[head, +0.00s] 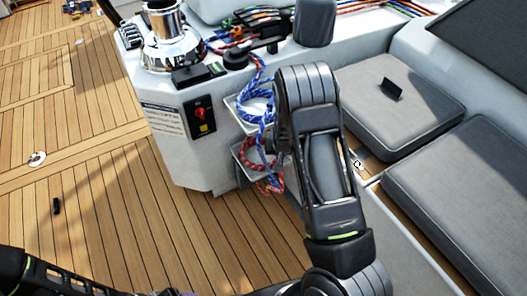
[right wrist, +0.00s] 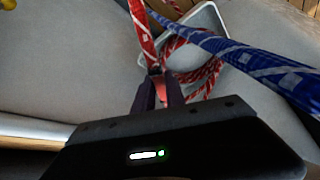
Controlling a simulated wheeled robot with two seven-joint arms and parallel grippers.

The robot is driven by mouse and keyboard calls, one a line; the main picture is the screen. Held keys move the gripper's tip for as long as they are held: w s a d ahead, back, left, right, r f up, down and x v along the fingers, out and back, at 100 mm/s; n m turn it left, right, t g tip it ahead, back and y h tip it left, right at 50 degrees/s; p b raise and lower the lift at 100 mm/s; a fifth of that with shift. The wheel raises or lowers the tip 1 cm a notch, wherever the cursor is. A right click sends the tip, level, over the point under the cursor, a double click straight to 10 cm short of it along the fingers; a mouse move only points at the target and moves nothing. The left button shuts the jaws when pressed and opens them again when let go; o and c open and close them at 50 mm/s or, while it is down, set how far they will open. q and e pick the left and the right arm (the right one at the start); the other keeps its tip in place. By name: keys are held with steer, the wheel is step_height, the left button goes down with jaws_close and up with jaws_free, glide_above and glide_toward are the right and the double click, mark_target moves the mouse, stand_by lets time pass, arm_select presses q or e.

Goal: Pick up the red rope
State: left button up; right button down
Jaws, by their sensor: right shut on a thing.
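The red rope (head: 268,186) hangs coiled in the lower grey holder on the white console in the head view. In the right wrist view, a red-and-white strand (right wrist: 142,32) runs down into my right gripper (right wrist: 160,88), which is shut on it. More red coils (right wrist: 208,78) lie behind in the holder. In the head view my right arm hides the right gripper. My left arm shows only at the bottom left edge, and its gripper is out of view.
A blue rope (head: 262,105) hangs in the upper holder, close above the red one; it crosses beside my gripper in the wrist view (right wrist: 245,52). A chrome winch (head: 170,38) tops the console. Grey cushions (head: 400,105) lie to the right. The wooden deck (head: 100,190) at left is mostly clear.

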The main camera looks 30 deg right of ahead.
steer(key=shift+r, duration=0.2)
stand_by(0.5)
steer(key=shift+r+p, duration=1.05)
steer(key=shift+r, duration=0.3)
